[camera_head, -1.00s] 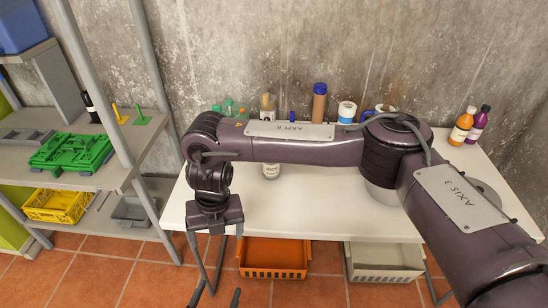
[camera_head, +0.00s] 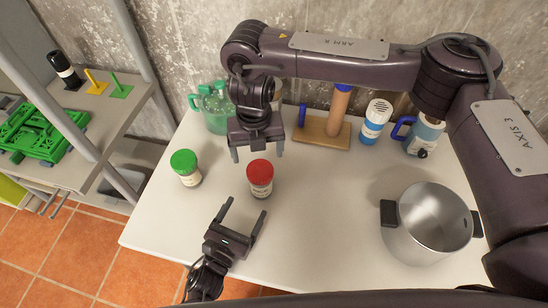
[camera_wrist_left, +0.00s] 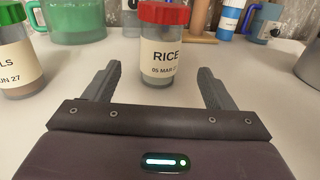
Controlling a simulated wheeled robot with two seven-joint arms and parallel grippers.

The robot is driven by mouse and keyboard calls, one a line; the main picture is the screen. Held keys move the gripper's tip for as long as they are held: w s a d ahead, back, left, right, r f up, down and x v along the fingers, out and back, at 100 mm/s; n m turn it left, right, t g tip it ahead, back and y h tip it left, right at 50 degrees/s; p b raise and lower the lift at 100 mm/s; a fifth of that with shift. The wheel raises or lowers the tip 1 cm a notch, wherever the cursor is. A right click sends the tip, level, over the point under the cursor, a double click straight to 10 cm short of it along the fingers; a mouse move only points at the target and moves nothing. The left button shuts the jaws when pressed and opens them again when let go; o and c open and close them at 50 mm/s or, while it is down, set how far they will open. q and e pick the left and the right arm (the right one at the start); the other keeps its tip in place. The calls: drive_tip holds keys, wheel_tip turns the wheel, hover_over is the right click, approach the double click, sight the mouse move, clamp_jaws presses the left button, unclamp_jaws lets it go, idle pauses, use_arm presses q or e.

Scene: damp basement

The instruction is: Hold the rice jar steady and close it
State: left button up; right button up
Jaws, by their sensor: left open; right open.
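The rice jar (camera_head: 260,180) stands upright on the white table with a red lid (camera_head: 260,171) on top. Its label reads RICE in the left wrist view (camera_wrist_left: 163,58), where it stands ahead of and between the open fingers. I cannot tell how tightly the lid sits. My left gripper (camera_head: 243,217) is open and empty, low over the table just in front of the jar. My right gripper (camera_head: 257,154) is open and empty, above and just behind the jar in the head view.
A green-lidded jar (camera_head: 186,167) stands left of the rice jar. A steel pot (camera_head: 432,222) stands at the right. A shelf stands left.

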sight(256, 189)
use_arm(q)
drive_tip(key=shift+w+d, duration=0.15)
drive_tip(key=shift+w, duration=0.05)
use_arm(e)
drive_tip(key=shift+w+d+r, duration=0.1)
drive_tip(key=shift+w+d, duration=0.05)
drive_tip(key=shift+w, duration=0.05)
use_arm(q)
drive_tip(key=shift+r, duration=0.1)
use_arm(e)
drive_tip(key=shift+s, duration=0.15)
use_arm(q)
drive_tip(key=x, duration=0.8)
drive_tip(key=shift+s, duration=0.1)
